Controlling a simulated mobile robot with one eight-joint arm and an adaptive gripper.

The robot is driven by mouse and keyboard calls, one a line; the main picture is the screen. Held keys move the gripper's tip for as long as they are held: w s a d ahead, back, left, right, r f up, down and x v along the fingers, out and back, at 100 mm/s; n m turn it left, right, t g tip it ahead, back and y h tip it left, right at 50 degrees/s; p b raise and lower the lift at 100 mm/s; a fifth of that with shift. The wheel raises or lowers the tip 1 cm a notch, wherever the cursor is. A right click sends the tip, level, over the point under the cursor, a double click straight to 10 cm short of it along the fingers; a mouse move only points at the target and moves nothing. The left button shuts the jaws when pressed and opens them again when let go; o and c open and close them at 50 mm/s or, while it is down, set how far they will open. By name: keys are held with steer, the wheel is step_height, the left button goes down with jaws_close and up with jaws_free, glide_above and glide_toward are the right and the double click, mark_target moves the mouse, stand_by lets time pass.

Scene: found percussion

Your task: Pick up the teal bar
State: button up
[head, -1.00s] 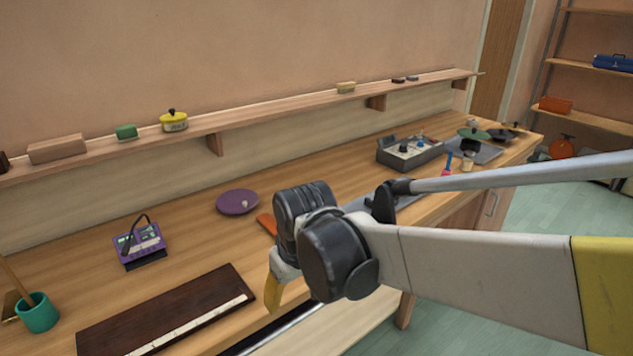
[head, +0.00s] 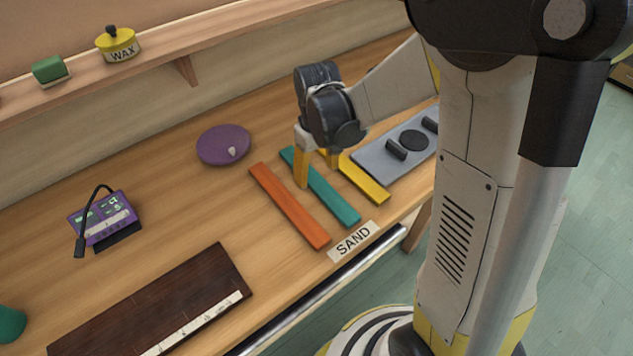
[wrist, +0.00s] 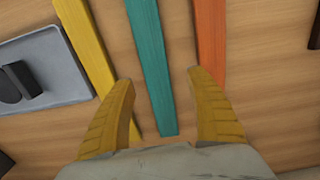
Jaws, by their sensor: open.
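The teal bar (head: 329,191) lies flat on the wooden workbench, between the orange bar (head: 289,205) and the yellow bar (head: 365,179). In the wrist view the teal bar (wrist: 151,62) runs between the two yellow fingers of my gripper (wrist: 164,88). My gripper (head: 317,170) is open and empty, over the far part of the teal bar in the head view. Its fingers stand apart from the bar on both sides. I cannot tell how high the fingertips are above the bench. The gripper partly hides the far part of the bar in the head view.
The orange bar (wrist: 209,40) and yellow bar (wrist: 88,45) flank the fingers closely. A grey tray-like plate (head: 384,166) lies to the right. A purple dish (head: 218,146), a purple meter (head: 104,220) and a dark board (head: 160,305) are to the left. A SAND label (head: 353,241) marks the front edge.

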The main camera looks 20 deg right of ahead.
mark_target(319, 183)
steer(key=f+b, duration=0.1)
steer(key=f, duration=0.2)
steer(key=f+b, duration=0.1)
steer(key=f, duration=0.1)
steer(key=shift+w+d+f+b, duration=0.2)
steer(key=shift+d+b, duration=0.1)
steer(key=shift+r, duration=0.1)
steer(key=shift+c, duration=0.2)
steer(key=c, duration=1.4)
